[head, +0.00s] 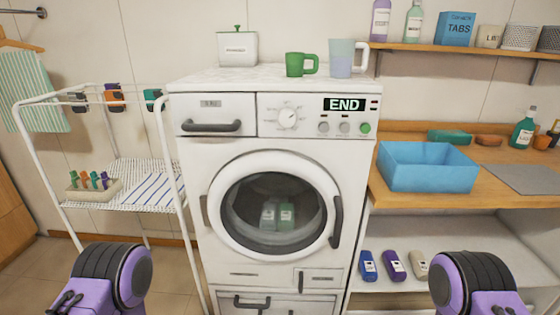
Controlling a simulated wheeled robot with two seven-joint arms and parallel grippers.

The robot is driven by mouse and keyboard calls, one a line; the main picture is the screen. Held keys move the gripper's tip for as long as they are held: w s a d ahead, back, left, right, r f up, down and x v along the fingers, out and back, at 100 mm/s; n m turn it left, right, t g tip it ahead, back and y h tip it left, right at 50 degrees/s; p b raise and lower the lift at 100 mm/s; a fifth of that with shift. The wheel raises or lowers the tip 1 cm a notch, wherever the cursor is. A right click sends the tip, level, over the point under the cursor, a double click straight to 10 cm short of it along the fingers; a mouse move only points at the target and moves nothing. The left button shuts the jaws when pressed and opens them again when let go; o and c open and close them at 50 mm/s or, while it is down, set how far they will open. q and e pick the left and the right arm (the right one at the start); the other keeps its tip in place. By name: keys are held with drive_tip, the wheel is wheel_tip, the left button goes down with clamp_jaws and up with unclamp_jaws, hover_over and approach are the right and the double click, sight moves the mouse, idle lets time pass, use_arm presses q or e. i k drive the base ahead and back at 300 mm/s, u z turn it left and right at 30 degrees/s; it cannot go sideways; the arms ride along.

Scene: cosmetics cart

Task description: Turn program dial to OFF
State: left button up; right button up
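The washing machine (191,155) stands in the middle of the head view with its round door closed. Its program dial (288,118) is a round white knob on the control panel, with small marks around it too fine to read. I cannot tell which mark it points to. The display (344,105) right of the dial reads END. Parts of my two purple and black arms show at the bottom left and bottom right, well below and apart from the dial. Neither gripper's fingers are in view.
A green mug (298,65), a clear measuring cup (343,60) and a white canister (238,48) stand on the machine top. A white drying rack (28,135) is at left. A blue basin (425,180) sits on the wooden counter at right. The space before the panel is clear.

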sight(287, 117)
drive_tip(key=k, duration=0.5)
drive_tip(key=z, duration=1.35)
drive_tip(key=i, duration=1.05)
drive_tip(key=u, duration=1.95)
